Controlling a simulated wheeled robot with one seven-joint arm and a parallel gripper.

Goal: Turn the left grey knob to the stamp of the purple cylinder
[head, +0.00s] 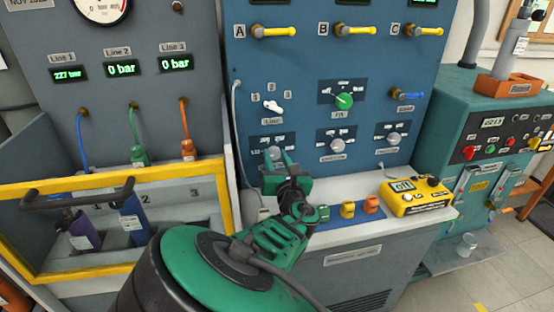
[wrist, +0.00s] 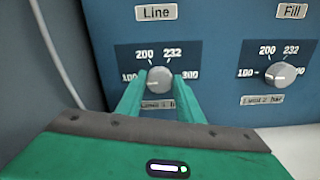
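The left grey knob (wrist: 160,80) sits on a blue dial plate marked 100, 200, 232 and 300, under the "Line" label. Its pointer is hard to read. My green gripper (wrist: 160,90) is at this knob, with one finger on each side; whether the fingers press on it cannot be told. In the head view my gripper (head: 287,160) partly hides the left grey knob (head: 274,153). The purple cylinder (head: 82,234) stands tilted in the yellow-framed bay at the left. It has a white label, too small to read.
A second grey knob (wrist: 281,75) is to the right, with the same marks. A blue cylinder (head: 131,215) stands beside the purple one. A white knob (head: 272,106) and a green knob (head: 344,101) are above. A yellow device (head: 416,196) lies on the ledge.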

